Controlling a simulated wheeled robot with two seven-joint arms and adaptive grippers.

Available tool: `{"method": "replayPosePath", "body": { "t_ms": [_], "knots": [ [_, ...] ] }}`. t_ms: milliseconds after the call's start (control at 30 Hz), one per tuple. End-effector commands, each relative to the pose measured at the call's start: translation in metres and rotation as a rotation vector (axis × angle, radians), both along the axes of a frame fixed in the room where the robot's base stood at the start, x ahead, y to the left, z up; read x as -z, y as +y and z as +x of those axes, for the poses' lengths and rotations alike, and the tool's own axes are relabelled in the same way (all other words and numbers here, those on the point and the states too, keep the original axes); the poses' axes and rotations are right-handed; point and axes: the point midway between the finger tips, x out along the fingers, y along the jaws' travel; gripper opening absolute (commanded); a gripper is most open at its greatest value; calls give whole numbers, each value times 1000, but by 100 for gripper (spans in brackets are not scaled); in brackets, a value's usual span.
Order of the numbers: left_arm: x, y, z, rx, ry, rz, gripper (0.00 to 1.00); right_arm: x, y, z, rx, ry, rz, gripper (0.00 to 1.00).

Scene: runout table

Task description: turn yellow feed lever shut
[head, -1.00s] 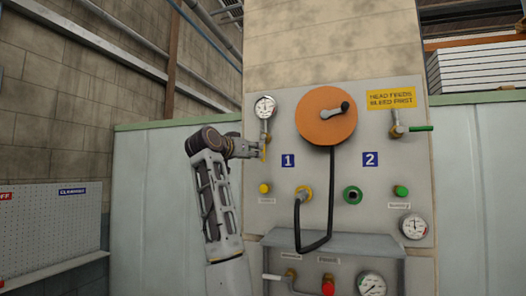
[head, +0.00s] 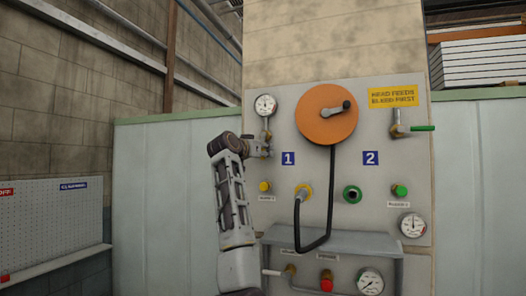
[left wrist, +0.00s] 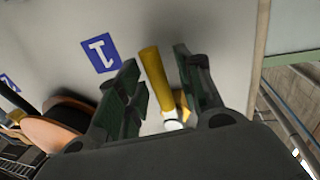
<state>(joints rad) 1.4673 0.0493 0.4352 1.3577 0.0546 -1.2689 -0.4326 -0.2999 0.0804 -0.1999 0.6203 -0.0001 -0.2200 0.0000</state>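The yellow feed lever (left wrist: 155,75) shows in the left wrist view as a yellow bar with a pale end beside a brass-coloured fitting. It lies between the two dark fingers of my left gripper (left wrist: 157,62), with gaps visible on both sides. The gripper is open around the lever and not closed on it. In the head view my left gripper (head: 263,149) is at the panel, below the upper left gauge (head: 265,105), and hides most of the lever. My right gripper is in neither view.
The grey panel (head: 300,235) carries an orange reel (head: 326,114) right of my gripper. A black hose (head: 331,195) loops below it. A green-handled valve (head: 422,128) is at the upper right. A small shelf (head: 335,243) juts out below.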

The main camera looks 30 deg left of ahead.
Motion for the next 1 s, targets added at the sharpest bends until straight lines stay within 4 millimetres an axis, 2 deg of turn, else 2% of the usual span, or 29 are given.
{"method": "replayPosePath", "body": {
  "t_ms": [167, 400, 467, 1000],
  "knots": [
    [0, 0, 0, 0, 0, 0, 36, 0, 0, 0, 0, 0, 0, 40],
    [0, 0, 0, 0, 0, 0, 6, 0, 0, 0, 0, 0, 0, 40],
    [0, 0, 0, 0, 0, 0, 0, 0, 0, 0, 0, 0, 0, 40],
    [1, 0, -6, -1, 4, 17, 0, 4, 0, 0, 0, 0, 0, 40]
  ]
}}
